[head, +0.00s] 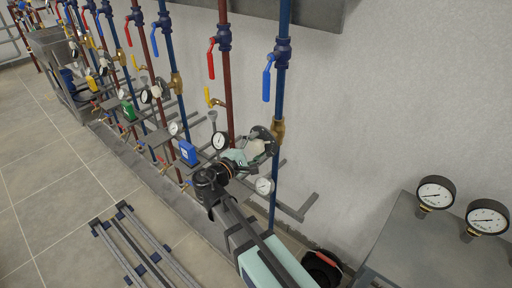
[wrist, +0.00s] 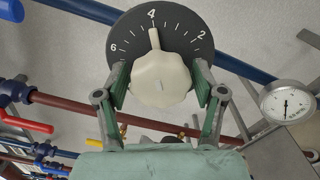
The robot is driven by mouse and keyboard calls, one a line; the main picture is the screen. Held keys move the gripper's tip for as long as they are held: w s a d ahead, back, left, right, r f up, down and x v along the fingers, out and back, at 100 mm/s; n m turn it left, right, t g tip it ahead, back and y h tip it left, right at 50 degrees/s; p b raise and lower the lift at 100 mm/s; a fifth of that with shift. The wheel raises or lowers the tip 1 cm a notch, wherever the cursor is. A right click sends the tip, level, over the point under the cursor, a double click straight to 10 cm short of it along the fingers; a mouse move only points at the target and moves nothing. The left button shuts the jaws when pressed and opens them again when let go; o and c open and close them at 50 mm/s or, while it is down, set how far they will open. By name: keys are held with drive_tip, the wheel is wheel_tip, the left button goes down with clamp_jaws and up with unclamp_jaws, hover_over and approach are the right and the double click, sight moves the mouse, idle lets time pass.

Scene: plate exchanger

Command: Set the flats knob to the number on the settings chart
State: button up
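The flats knob (wrist: 161,82) is a cream, lobed knob on a dark round dial (wrist: 185,30) marked 2, 4 and 6 in the part that shows. Its pointer points at about the 4. My gripper (wrist: 160,72) has one finger on each side of the knob, with a narrow gap seeming to show at each side. It looks open around the knob; firm contact cannot be made out. In the head view, my gripper (head: 262,143) is at the dial near the wall pipes, and my arm hides part of it. I cannot make out the settings chart in either view.
A pressure gauge (wrist: 287,102) is right of the dial in the wrist view. Red and blue pipes with valve handles, such as a blue handle (head: 267,83), run close around my gripper. A grey cabinet (head: 425,245) with two gauges stands at right. Floor at left is mostly open.

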idle(0.3)
drive_tip(key=v, duration=1.2)
wheel_tip(320, 180, down, 16)
drive_tip(key=s+d+m+g+y, duration=0.2)
drive_tip(key=g+y, duration=0.2)
drive_tip(key=g, duration=0.1)
drive_tip(key=s+d+f+m+g+y, duration=0.1)
drive_tip(key=s+d+f+g, duration=0.15)
drive_tip(key=f, duration=0.35)
drive_tip(key=s+d+f+m+g+p, duration=0.1)
drive_tip(key=s+d+f+g, duration=0.1)
drive_tip(key=s+d+f, duration=0.3)
drive_tip(key=s+d+f+m+g+y, duration=0.1)
drive_tip(key=d+f+m+g, duration=0.15)
drive_tip(key=f, duration=0.45)
drive_tip(key=s+d+f+m+g+y+p, duration=0.1)
drive_tip(key=s+d+f+m+g, duration=0.1)
drive_tip(key=s+d+f, duration=0.3)
drive_tip(key=s+d+f+m+g+y+p, duration=0.1)
drive_tip(key=s+d+f+m+g+y, duration=0.1)
drive_tip(key=s, duration=1)
drive_tip(key=s+d+f+m+g+y, duration=0.2)
drive_tip(key=s+d+f+m+g, duration=0.2)
drive_tip(key=s+d+f, duration=0.3)
drive_tip(key=shift+s+d+f+g+p, duration=0.3)
drive_tip(key=shift+s+f+g+p, duration=0.1)
drive_tip(key=shift+s, duration=0.55)
